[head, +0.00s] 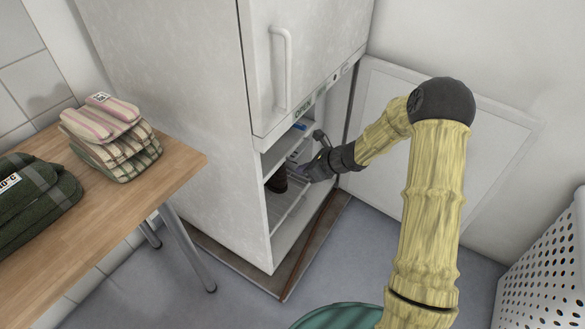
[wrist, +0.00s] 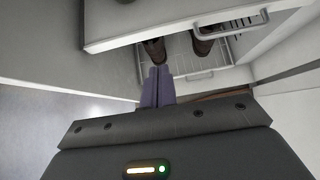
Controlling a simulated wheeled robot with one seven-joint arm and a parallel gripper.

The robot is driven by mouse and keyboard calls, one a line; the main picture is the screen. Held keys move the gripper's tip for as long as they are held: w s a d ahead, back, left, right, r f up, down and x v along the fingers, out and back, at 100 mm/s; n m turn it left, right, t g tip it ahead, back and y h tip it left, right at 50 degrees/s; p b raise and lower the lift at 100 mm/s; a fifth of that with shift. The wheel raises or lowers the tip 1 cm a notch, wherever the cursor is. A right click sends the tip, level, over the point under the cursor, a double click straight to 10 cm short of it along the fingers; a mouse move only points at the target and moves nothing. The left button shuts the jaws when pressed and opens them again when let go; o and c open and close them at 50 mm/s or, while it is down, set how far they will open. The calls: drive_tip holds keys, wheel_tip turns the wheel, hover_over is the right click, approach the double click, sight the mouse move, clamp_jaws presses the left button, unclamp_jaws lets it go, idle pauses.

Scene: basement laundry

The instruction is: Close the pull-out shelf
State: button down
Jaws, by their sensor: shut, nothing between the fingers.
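The white upright cabinet (head: 180,90) has an open lower compartment holding wire shelves. One wire shelf (head: 288,205) shows low in the compartment; in the wrist view a wire shelf (wrist: 205,75) lies just beyond my fingers. A wire rack with a bar-like front (wrist: 232,29) shows higher up. Which of them is the pull-out shelf, and how far it stands out, I cannot tell clearly. My gripper (head: 310,172) is at the compartment's opening, partly hidden by my arm. Its fingers (wrist: 157,88) are together and empty, pointing at the shelf; contact is unclear.
Dark brown objects (wrist: 203,42) stand by the wire shelf. The upper door (head: 305,60) is shut. A wooden table (head: 110,225) with folded cloths (head: 112,140) stands at left. A white perforated basket (head: 545,270) is at lower right. Grey floor lies in front.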

drive_tip(key=p+v, duration=0.1)
drive_tip(key=v, duration=0.3)
drive_tip(key=shift+a, duration=0.1)
drive_tip(key=shift+w, duration=0.2)
drive_tip(key=s+d+r+n+g+h, duration=0.1)
drive_tip(key=s+d+r+n+h, duration=0.25)
drive_tip(key=s+n, duration=0.5)
drive_tip(key=s+d+r+n+g+h, duration=0.15)
drive_tip(key=s+r+n, duration=0.25)
drive_tip(key=s+n, duration=0.45)
drive_tip(key=s+d+r+n+h, duration=0.3)
drive_tip(key=s+d+r+n, duration=0.1)
drive_tip(key=s+n, duration=0.45)
wheel_tip(320, 180, up, 36)
drive_tip(key=p, duration=3.5)
drive_tip(key=shift+s+a+m+p, duration=0.25)
drive_tip(key=shift+a+m+p, duration=0.05)
drive_tip(key=shift+m+p, duration=0.15)
